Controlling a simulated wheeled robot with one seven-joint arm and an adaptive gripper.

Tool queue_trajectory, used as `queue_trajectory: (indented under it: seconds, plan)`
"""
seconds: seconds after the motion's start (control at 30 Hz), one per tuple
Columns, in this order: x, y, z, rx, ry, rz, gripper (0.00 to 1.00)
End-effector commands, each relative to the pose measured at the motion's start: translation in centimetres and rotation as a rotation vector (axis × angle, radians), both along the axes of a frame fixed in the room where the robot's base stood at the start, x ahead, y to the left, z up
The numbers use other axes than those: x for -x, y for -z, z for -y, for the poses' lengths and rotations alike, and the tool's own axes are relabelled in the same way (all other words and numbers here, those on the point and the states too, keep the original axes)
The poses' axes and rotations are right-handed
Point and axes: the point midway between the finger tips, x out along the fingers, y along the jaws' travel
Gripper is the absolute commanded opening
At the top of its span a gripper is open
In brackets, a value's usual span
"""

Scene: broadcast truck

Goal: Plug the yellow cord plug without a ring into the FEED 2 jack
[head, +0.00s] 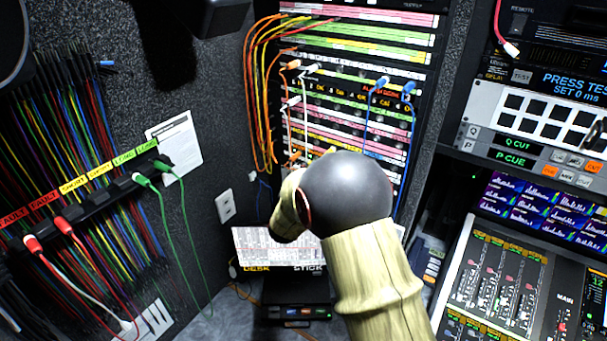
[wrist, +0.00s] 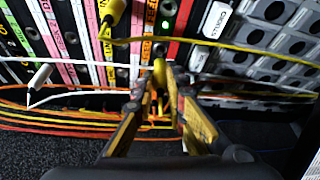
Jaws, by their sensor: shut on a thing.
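My gripper (wrist: 163,88) shows in the wrist view with its two yellow-and-black fingers closed around a yellow plug (wrist: 160,70). The plug points at the jack panel, close to a dark jack beside a small green light; I cannot tell whether its tip is inside a jack. A yellow cord (wrist: 225,45) runs across the panel just above it. A second yellow plug (wrist: 113,13) with a dark band sits higher up to the left. I cannot make out a ring on the held plug or read a FEED 2 label. In the head view my arm hides the gripper and plug.
White and orange cords (wrist: 60,112) cross the panel near my gripper. A cord rack (head: 100,200) stands left, a mixing desk (head: 500,285) right.

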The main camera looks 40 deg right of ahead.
Motion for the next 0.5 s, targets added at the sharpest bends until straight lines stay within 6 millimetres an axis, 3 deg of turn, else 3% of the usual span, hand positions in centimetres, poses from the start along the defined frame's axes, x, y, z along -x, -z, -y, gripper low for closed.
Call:
queue_trajectory:
  seconds: [0.5]
  plan:
    - [-0.42, -0.03, 1.11, 0.0, -0.001, 0.0, 0.0]
